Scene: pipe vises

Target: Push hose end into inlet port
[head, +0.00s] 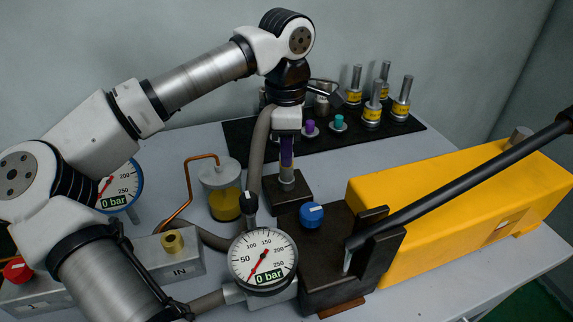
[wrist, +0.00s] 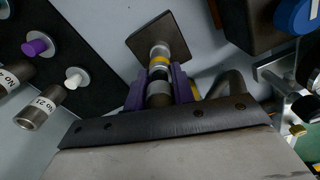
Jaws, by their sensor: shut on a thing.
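My gripper (head: 287,158) points down with its purple fingers shut on the hose end (head: 287,174), a metal-ringed cylinder. The hose end is upright at a small dark block (head: 289,194); I cannot tell whether it is seated in it. In the wrist view the fingers (wrist: 160,85) flank the banded hose end (wrist: 159,58), above a dark square plate (wrist: 150,37). The grey hose (head: 262,150) bends up beside my gripper. The inlet port (head: 172,242) is a brass fitting on a grey block marked IN, left of and nearer than my gripper.
A pressure gauge (head: 263,262) reading 0 bar and a blue knob (head: 312,214) stand near the front. A yellow pump body (head: 450,205) with a long lever (head: 470,180) fills the right. A copper tube (head: 187,190) arches behind the inlet. Several labelled cylinders (head: 372,113) stand on a black mat.

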